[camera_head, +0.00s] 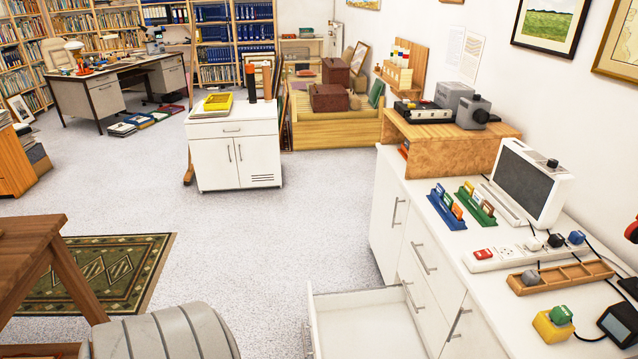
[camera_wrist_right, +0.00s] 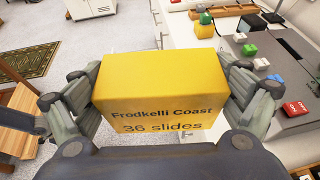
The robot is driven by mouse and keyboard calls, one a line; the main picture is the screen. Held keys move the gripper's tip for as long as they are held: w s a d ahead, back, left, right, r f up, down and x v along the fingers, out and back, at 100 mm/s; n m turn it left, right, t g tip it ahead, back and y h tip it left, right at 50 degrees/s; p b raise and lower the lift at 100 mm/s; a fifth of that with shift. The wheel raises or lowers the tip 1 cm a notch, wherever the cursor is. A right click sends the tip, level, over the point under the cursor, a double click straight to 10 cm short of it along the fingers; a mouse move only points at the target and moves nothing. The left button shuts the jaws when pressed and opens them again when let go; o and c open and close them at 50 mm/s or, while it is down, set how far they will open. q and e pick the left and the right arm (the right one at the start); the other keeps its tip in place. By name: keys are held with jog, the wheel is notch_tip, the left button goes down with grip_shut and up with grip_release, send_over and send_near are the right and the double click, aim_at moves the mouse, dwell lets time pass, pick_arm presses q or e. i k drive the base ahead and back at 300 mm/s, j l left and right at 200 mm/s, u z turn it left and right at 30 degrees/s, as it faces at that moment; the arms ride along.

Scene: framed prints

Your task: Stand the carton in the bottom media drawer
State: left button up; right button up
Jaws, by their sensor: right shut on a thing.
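The carton (camera_wrist_right: 160,85) is a yellow box printed "Frodkelli Coast 36 slides". My right gripper (camera_wrist_right: 162,98) is shut on it in the right wrist view, with one finger pressed on each side. The printed face is toward the camera. In the head view an open drawer (camera_head: 370,330) is pulled out low from the white cabinet (camera_head: 432,268). The part of its inside that shows is bare, and its near end is cut off by the picture's bottom edge. The carton and right gripper do not show in the head view. My left gripper is in neither view.
The white countertop carries a power strip (camera_head: 530,250), a wooden tray (camera_head: 562,276), a small yellow block (camera_head: 553,325), slide racks (camera_head: 445,210) and a screen unit (camera_head: 525,180). A wooden table (camera_head: 40,245) stands at left. The floor (camera_head: 260,240) between is clear.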

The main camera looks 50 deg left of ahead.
aim_at(352, 338)
jog(key=j+u, duration=0.15)
jog(key=u, duration=1.45)
jog(key=i+l, duration=0.05)
